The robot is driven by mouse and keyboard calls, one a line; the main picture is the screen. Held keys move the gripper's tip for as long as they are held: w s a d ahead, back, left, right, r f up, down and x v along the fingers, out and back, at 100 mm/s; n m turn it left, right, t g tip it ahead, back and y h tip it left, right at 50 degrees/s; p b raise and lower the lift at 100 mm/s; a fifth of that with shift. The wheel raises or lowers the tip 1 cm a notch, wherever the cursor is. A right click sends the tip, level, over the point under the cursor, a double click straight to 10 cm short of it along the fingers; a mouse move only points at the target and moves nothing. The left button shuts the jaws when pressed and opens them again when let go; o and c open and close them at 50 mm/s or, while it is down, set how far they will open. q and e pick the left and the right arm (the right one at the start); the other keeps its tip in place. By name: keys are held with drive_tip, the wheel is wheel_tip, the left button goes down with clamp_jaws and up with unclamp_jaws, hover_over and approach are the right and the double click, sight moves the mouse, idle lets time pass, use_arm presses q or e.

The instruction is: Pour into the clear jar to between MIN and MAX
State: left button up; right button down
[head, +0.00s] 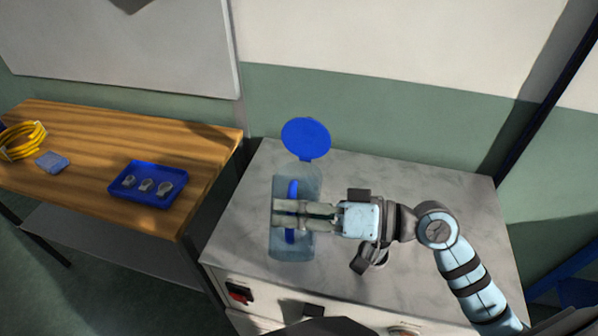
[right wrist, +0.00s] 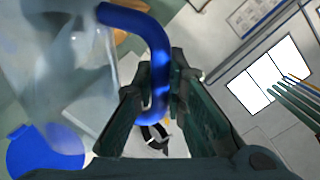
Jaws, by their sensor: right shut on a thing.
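A clear, bluish vessel (head: 283,250) with a blue handle (head: 293,188) is at the left part of the grey marble-like worktop. My right gripper (head: 290,213) is shut on the blue handle. In the right wrist view, the handle (right wrist: 158,60) passes between the fingers and the clear wall (right wrist: 60,50) is on the left. A round blue lid-like disc (head: 305,139) is just behind the vessel; I cannot tell whether it is attached. I cannot make out a separate clear jar, MIN and MAX marks or a liquid level. My left gripper is not in view.
The worktop (head: 430,185) is clear behind and right of my right arm. A wooden table (head: 90,130) on the left holds a blue tray (head: 118,190) with several small metal pieces, a blue-grey pad (head: 52,162) and a yellow coil (head: 22,140). A gap separates the two surfaces.

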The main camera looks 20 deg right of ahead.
sight(292, 193)
drive_tip(key=shift+w+d+r+m+p, duration=0.1)
drive_tip(key=shift+w+r+m+p, duration=0.3)
drive_tip(key=shift+p, duration=0.3)
drive_tip(key=shift+w+d+r+m+g+p, duration=0.2)
drive_tip(key=shift+r+m+g+p, duration=0.15)
drive_tip(key=shift+p, duration=0.25)
drive_tip(key=shift+w+r+m+p, duration=0.35)
drive_tip(key=shift+r+m+p, duration=0.15)
drive_tip(key=shift+p, duration=0.25)
idle(1.1)
drive_tip(key=shift+w+d+r+m+g+p, duration=0.2)
drive_tip(key=shift+w+r+m+p, duration=0.25)
drive_tip(key=shift+p, duration=0.15)
drive_tip(key=shift+w+d+r+m+g+p, duration=0.1)
drive_tip(key=shift+w+d+r+m+p, duration=0.1)
drive_tip(key=shift+w+r+m+p, duration=0.3)
idle(3.0)
drive_tip(key=shift+w+d+p, duration=0.1)
drive_tip(key=shift+w+p, duration=0.05)
drive_tip(key=shift+p, duration=0.15)
idle(0.5)
